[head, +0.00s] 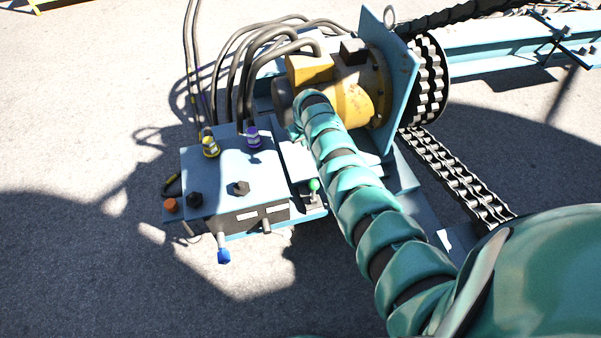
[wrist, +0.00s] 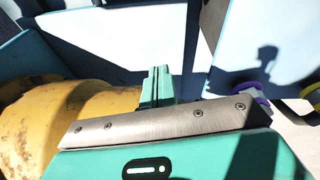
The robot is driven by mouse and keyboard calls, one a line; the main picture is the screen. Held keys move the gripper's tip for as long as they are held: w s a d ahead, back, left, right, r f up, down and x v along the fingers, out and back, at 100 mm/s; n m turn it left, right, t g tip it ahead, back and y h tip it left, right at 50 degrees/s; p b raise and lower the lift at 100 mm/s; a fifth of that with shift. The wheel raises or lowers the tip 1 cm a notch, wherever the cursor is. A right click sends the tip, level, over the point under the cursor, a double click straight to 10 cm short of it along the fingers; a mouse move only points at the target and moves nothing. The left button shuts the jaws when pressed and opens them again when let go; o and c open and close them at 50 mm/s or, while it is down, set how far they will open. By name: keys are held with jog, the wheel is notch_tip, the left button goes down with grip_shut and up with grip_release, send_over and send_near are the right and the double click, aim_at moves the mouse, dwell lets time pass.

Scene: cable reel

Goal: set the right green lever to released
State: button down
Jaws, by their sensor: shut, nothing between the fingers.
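A small green-tipped lever (head: 314,185) stands at the right edge of the light blue control box (head: 222,172) in the head view, close to my teal arm. No second green lever shows, and its exact setting is hard to tell. My gripper (wrist: 157,74) shows in the wrist view with its green fingers together and nothing held. In the head view my fingers are hidden by my arm. No green lever shows in the wrist view.
A chain (head: 460,180) runs at the right. Open pavement lies left and in front.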

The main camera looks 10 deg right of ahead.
jog(key=shift+s+a+r+g+b, duration=0.1)
jog(key=shift+s+a+r+g, duration=0.2)
jog(key=shift+s+g, duration=0.25)
jog(key=shift+s+a+r+g+b, duration=0.15)
jog(key=shift+s+a+r+g, duration=0.15)
jog(key=shift+s+g, duration=0.25)
jog(key=shift+s+a+r+g+b, duration=0.1)
jog(key=shift+s+a+r+g, duration=0.1)
jog(key=shift+s+r+g, duration=0.3)
jog(key=shift+f, duration=0.2)
jog(key=s+d+f, duration=0.1)
jog(key=s+f, duration=0.3)
jog(key=f, duration=0.6)
jog(key=shift+s+d+f, duration=0.2)
jog(key=shift+d+f, duration=0.05)
jog(key=shift+f, duration=0.05)
jog(key=shift+s+r+p, duration=0.1)
jog(key=shift+r+p, duration=0.05)
jog(key=shift+p, duration=0.35)
